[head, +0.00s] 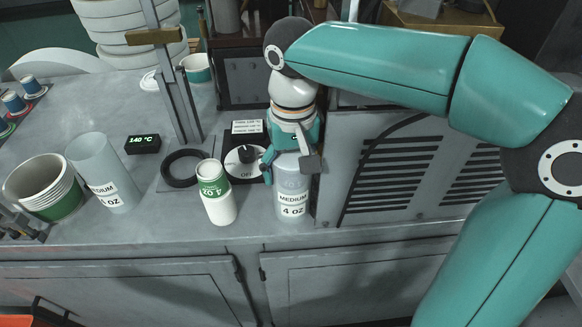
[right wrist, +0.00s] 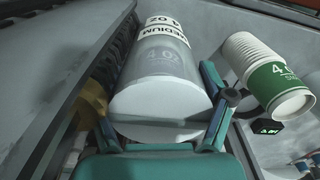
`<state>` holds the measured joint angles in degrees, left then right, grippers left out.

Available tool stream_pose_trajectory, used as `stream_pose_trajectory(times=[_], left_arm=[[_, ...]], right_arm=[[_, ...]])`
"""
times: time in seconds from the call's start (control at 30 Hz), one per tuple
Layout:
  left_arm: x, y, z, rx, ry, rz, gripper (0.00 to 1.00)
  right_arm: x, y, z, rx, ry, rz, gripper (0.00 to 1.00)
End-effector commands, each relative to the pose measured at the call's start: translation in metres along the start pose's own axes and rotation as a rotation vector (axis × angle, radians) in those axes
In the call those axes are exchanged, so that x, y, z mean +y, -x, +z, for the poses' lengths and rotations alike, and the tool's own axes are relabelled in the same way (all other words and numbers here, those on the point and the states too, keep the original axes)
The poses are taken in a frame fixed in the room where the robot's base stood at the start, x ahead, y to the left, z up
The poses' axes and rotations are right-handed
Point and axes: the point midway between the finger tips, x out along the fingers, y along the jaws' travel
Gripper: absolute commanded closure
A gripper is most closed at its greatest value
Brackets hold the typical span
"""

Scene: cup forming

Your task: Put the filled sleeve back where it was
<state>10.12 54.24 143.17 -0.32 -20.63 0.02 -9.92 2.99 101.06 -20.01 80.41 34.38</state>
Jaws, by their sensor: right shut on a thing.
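A translucent grey sleeve (head: 292,203) marked MEDIUM 4 OZ is upright near the counter's front edge, beside the vented machine. My right gripper (head: 296,160) is shut around its upper part from above. I cannot tell whether its base touches the counter. In the right wrist view the sleeve (right wrist: 165,85) lies between the fingers, with a white end facing the camera. A second MEDIUM 4 OZ sleeve (head: 105,185) stands tilted in the picture at the left. A grey metal part at the left edge looks like my left gripper (head: 22,226), mostly cut off.
A stack of white and green 4 OZ cups (head: 216,194) stands just left of the held sleeve. A black ring (head: 183,168), a dial box (head: 243,160) and a 140 °C display (head: 143,144) lie behind. The vented machine (head: 405,170) closes off the right.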

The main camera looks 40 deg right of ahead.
Motion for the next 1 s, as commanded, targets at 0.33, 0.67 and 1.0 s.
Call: stream_pose_trajectory(times=[0.33, 0.67, 1.0], left_arm=[[0.0, -0.001, 0.0, 0.0, 0.0, 0.0, 0.6], [0.001, 0.002, 0.0, 0.0, 0.0, 0.0, 0.6], [0.004, 0.011, 0.0, 0.0, 0.0, 0.0, 0.6]], right_arm=[[0.001, -0.001, 0.0, -0.001, -0.001, 0.0, 0.0], [0.001, 0.013, 0.0, 0.002, -0.002, 0.0, 0.0], [0.0, 0.079, -0.001, 0.003, -0.001, -0.002, 0.0]])
